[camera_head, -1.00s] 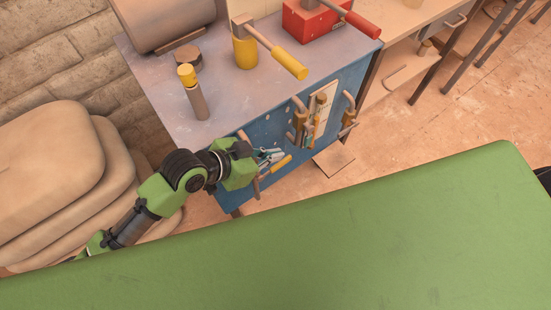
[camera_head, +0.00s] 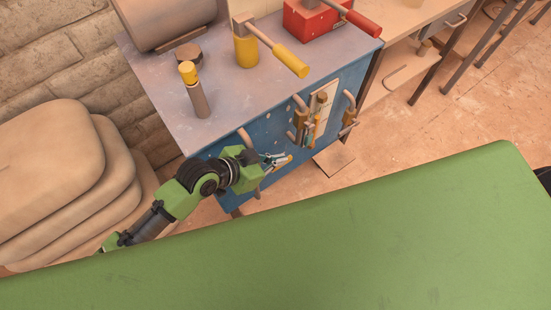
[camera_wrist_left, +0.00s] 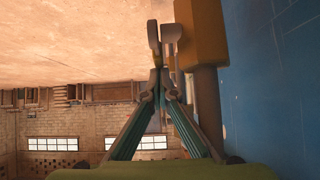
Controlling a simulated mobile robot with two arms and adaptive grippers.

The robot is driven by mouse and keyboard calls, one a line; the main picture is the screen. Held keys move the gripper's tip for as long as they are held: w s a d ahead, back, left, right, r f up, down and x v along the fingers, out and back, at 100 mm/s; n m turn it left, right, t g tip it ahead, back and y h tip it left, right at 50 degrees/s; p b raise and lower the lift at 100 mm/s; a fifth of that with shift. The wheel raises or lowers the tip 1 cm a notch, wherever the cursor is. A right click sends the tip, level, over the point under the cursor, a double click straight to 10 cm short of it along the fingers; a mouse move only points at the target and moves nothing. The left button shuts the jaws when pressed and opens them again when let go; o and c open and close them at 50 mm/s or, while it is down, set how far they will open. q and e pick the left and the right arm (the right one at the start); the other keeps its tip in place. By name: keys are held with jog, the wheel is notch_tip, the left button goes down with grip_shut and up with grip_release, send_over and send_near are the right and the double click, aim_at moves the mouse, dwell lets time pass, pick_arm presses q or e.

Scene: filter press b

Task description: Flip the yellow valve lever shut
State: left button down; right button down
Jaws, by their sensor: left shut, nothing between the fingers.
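A yellow lever (camera_head: 284,162) shows as a short strip beside my left gripper (camera_head: 289,157), low on the blue panel's front. The gripper and wrist hide most of it. The gripper's fingers are shut and empty, and I cannot tell whether they touch the lever. In the left wrist view the shut fingertips (camera_wrist_left: 158,78) point toward grey rods, close beside a yellow-brown valve block (camera_wrist_left: 202,30) on a grey pipe. My right gripper is not in view.
The blue cabinet (camera_head: 226,150) carries more pipes and brass-coloured valves (camera_head: 348,116). A green surface (camera_head: 330,235) fills the foreground.

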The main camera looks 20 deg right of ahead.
pick_arm(q)
jog(key=shift+s+a+f, duration=0.1)
jog(key=shift+s+f, duration=0.05)
jog(key=shift+f, duration=0.25)
jog(key=shift+r+p, duration=0.3)
jog(key=shift+p, duration=0.05)
notch_tip(320, 180, up, 5)
jog(key=p, duration=0.4)
jog(key=shift+f, duration=0.1)
jog(key=b+v, duration=0.1)
jog(key=v, duration=0.8)
jog(key=shift+r, duration=0.4)
